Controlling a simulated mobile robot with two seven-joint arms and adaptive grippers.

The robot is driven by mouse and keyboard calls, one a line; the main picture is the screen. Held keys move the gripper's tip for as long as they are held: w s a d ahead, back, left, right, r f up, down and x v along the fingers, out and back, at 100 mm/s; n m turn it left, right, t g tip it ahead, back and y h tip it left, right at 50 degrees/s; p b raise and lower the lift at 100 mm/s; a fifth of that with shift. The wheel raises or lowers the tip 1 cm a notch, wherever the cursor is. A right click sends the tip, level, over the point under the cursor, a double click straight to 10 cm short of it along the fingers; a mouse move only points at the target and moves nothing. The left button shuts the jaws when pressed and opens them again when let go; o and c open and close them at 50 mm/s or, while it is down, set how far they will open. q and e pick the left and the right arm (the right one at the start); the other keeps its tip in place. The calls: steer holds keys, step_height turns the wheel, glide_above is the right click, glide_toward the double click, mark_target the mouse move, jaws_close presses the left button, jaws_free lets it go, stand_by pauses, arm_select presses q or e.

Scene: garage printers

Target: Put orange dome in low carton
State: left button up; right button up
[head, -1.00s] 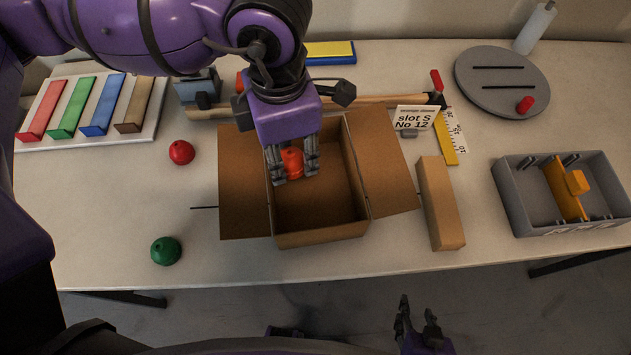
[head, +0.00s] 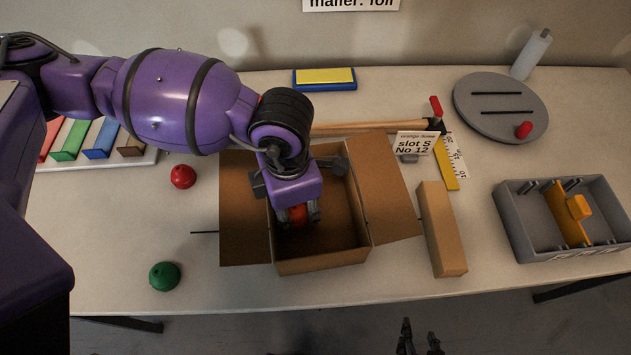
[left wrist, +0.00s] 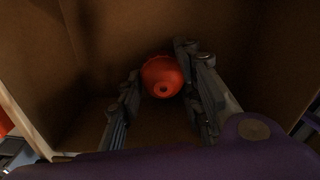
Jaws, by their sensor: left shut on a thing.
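The low carton (head: 322,262) stands open on the table, its side flaps spread. My left gripper (head: 299,221) reaches down into it, shut on the orange dome (head: 297,213). In the left wrist view the orange dome (left wrist: 162,78) sits between the fingertips, with the carton's brown walls and floor around it. I cannot tell whether it touches the floor. My right gripper (head: 419,342) is at the bottom edge of the head view, away from the table, with its fingers apart and nothing visible between them.
A red dome (head: 183,177) and a green dome (head: 164,276) stand left of the carton. A long cardboard box (head: 442,230) stands right of it, and a grey bin (head: 515,225) further right. A hammer (head: 365,127) and a sign (head: 415,143) are behind.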

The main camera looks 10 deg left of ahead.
arm_select(q)
steer(key=shift+s+f, duration=0.1)
steer(key=shift+f, duration=0.15)
steer(key=o, duration=0.9)
step_height(320, 180, up, 13)
steer(key=shift+f, duration=0.2)
